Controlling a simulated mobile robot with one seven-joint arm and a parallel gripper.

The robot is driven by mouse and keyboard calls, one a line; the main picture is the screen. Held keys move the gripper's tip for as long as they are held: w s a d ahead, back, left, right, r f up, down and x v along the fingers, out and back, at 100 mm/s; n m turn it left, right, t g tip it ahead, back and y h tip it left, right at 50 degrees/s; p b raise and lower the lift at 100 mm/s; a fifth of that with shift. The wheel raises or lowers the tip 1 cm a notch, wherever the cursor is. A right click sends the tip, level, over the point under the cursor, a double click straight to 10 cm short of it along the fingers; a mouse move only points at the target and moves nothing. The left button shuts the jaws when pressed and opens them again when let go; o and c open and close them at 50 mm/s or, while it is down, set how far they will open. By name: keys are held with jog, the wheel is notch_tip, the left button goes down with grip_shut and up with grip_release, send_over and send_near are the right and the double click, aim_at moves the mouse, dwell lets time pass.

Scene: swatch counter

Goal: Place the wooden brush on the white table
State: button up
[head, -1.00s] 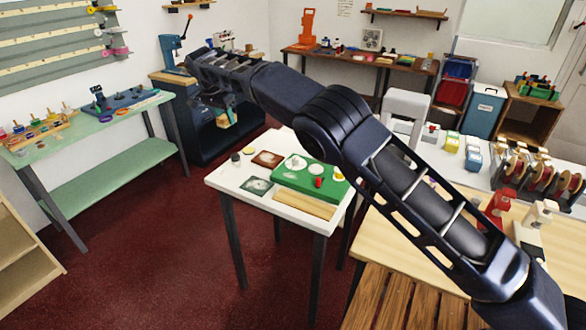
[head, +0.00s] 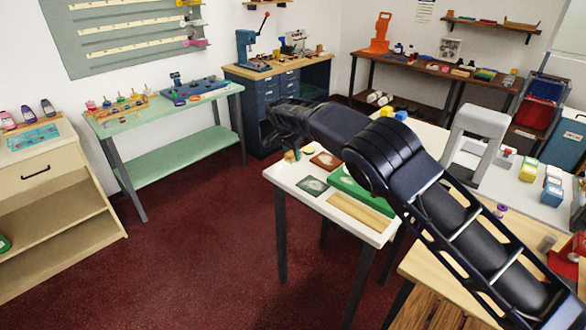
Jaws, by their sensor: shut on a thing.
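The white table (head: 289,177) stands right of the middle of the head view, partly hidden by my arm. My gripper (head: 291,145) is above its far left corner in the picture, pointing down. It is shut on a small light-wood piece with a green part, which I take to be the wooden brush (head: 291,156). The brush overlaps the table's far left edge in the picture; I cannot tell whether it touches the top. The fingertips are small and dark here.
On the white table lie a dark green card (head: 313,186), a brown square (head: 325,160), a green board (head: 350,187) and a wooden strip (head: 360,212). A green bench (head: 160,117) stands at the left, a blue cabinet (head: 263,100) behind. The red floor between is clear.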

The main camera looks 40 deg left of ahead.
aim_at(289, 155)
jog(key=shift+f, duration=3.45)
jog(key=shift+f, duration=0.1)
jog(key=o, duration=1)
jog(key=v, duration=1.2)
